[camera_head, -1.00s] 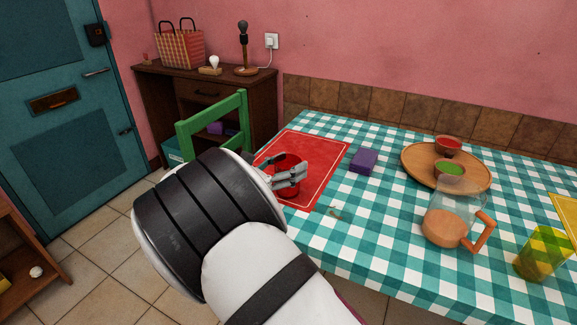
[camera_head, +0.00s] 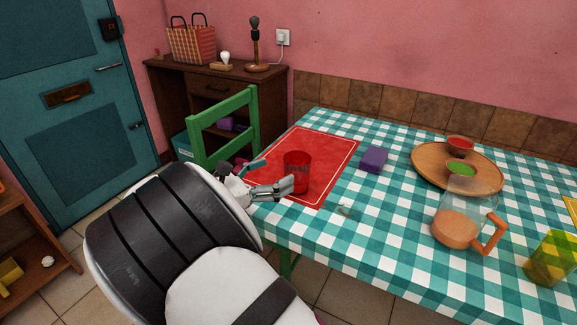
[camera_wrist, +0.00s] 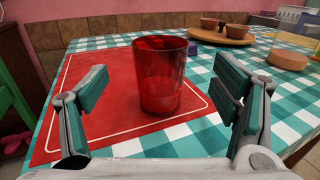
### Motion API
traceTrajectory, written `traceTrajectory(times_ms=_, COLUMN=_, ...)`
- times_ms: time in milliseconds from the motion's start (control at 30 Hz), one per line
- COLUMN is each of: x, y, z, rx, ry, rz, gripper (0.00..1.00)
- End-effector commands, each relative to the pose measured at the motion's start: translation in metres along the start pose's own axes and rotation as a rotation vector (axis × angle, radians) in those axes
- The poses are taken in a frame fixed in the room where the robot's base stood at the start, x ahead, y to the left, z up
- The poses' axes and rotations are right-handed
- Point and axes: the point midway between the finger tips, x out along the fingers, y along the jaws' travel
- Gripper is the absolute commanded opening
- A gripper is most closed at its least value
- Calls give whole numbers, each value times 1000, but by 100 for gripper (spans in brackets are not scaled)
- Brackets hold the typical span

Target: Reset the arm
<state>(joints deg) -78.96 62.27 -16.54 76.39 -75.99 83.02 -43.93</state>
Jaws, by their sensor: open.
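My gripper (camera_head: 265,178) is open at the near left edge of the table. It is empty. A red see-through cup (camera_head: 299,172) stands upright on the red placemat (camera_head: 325,150), just beyond my fingertips. In the wrist view the cup (camera_wrist: 159,75) stands ahead, centred between my two spread fingers (camera_wrist: 160,98) and apart from both. The placemat (camera_wrist: 85,105) lies under and around it there.
The checkered table (camera_head: 350,240) also holds a purple block (camera_head: 374,159), a wooden tray (camera_head: 425,168) with two bowls, a jug (camera_head: 457,222) and a yellow-green glass (camera_head: 551,258). A green chair (camera_head: 224,113) stands close at the table's left.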

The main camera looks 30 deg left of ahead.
Motion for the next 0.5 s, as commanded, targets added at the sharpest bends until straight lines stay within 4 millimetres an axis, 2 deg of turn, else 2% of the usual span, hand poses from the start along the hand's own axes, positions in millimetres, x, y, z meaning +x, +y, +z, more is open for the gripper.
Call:
traceTrajectory(times_ms=100, x=-21, y=1, z=0, rx=1, ry=0, rz=2, gripper=81)
traceTrajectory(times_ms=200, x=-32, y=0, z=0, rx=1, ry=-1, rz=0, gripper=81)
traceTrajectory(times_ms=500, x=-41, y=0, z=0, rx=0, ry=-1, rz=-1, gripper=81)
